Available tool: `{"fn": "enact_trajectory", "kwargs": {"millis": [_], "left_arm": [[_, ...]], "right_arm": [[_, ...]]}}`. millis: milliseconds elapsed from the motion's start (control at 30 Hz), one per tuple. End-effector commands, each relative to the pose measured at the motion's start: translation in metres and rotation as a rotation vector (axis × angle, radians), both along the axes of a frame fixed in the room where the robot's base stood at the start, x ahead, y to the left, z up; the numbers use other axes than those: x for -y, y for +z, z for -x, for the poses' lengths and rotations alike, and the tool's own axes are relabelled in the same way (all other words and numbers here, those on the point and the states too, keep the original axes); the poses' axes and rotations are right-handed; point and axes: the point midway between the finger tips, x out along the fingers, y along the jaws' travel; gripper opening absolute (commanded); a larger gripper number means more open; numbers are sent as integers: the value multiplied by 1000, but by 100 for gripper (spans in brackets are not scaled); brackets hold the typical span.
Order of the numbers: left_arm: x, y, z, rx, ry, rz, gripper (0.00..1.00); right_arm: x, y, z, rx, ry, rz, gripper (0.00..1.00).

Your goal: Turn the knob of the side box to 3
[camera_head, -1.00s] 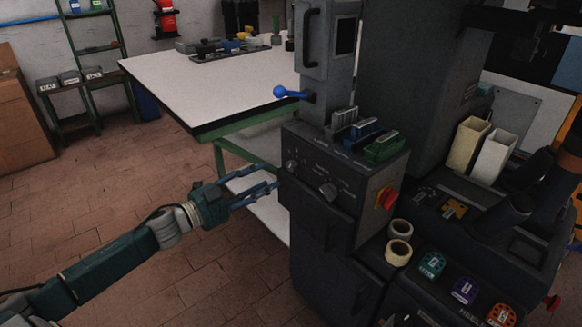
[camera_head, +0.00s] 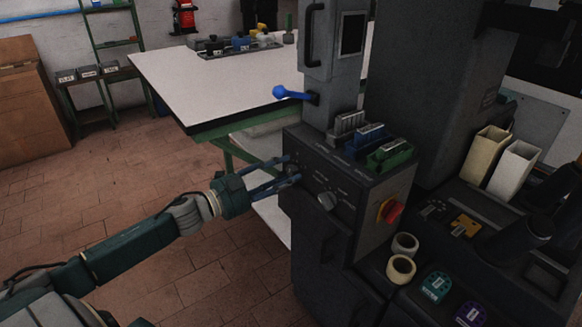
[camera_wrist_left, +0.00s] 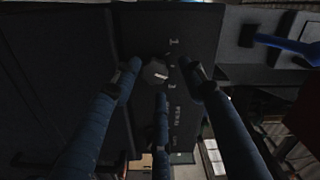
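The dark side box (camera_head: 350,185) is on the near face of the machine, with white markings on its front panel. It has a left knob (camera_head: 292,169) and a right grey knob (camera_head: 327,202). My left gripper (camera_head: 290,172) is at the left knob, with its blue fingers partly hiding it. In the left wrist view, the knob (camera_wrist_left: 155,72) sits between the spread fingertips of my left gripper (camera_wrist_left: 160,80). The fingers are open around it; contact cannot be told. The knob's setting is too dark and small to read. My right gripper is not in view.
A red and yellow switch (camera_head: 390,211) is on the box's right side. Grey, blue and green blocks (camera_head: 368,145) stand on top. A blue-ended lever (camera_head: 290,93) sticks out above the box. A white-topped table (camera_head: 200,85) stands behind; the floor at left is clear.

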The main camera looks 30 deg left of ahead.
Motion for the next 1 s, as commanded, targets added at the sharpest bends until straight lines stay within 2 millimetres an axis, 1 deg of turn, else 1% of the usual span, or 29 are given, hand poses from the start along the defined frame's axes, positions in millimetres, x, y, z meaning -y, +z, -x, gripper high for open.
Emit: {"fn": "enact_trajectory", "kwargs": {"millis": [33,100,167,200,367,500,600,700,800,1000], "left_arm": [[0,-1,0,0,0,0,29],[0,0,0,0,-1,0,15],[1,1,0,2,-2,1,3],[1,2,0,4,-3,1,0],[2,5,0,15,-7,-13,0],[3,9,0,63,-5,-119,0],[2,10,-1,116,-1,-241,0],[1,9,-1,163,3,-352,0],[1,9,-1,184,5,-406,0],[0,8,-2,187,6,-415,0]], "right_arm": [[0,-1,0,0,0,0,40],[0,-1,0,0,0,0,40],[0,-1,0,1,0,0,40],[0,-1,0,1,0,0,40],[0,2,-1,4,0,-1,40],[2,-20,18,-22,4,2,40],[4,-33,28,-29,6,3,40],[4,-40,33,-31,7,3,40],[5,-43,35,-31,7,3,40],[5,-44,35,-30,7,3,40]]}}
